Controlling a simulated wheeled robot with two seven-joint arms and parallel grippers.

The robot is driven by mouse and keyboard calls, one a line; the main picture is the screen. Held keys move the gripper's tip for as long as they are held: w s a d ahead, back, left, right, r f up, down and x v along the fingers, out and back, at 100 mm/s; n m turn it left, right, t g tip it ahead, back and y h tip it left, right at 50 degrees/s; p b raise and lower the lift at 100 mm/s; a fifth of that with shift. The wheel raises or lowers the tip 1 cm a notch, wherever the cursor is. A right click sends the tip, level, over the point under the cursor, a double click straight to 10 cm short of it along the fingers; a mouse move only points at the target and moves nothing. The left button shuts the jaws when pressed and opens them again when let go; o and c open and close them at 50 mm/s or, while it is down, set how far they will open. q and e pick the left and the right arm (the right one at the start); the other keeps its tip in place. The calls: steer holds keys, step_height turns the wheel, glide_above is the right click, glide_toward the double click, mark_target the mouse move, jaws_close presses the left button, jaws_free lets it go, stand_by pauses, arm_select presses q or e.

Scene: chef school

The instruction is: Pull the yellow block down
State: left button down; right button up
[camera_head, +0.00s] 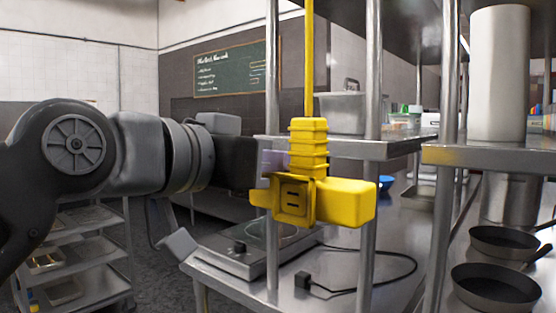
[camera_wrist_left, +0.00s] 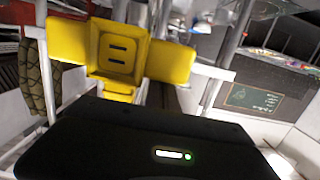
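The yellow block (camera_head: 319,192) hangs from a vertical yellow cord (camera_head: 309,60) in the middle of the head view. It has a ribbed neck on top, side arms and a socket face with two dark slots. In the left wrist view the yellow block (camera_wrist_left: 120,55) fills the upper left, just beyond my dark gripper body. My left gripper (camera_head: 272,162) reaches in from the left, level with the neck and very close to it. Its fingers are mostly hidden, so I cannot tell whether they touch or grip the block. My right gripper is not in view.
Metal shelf posts (camera_head: 272,75) stand close around the block. Below is a steel counter (camera_head: 330,300) with a hot plate (camera_head: 240,250) and a black plug (camera_head: 303,281) on a cable. Dark pans (camera_head: 495,288) sit at right. A rack (camera_head: 85,255) stands at lower left.

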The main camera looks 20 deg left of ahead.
arm_select(q)
steer(key=shift+f, duration=0.1)
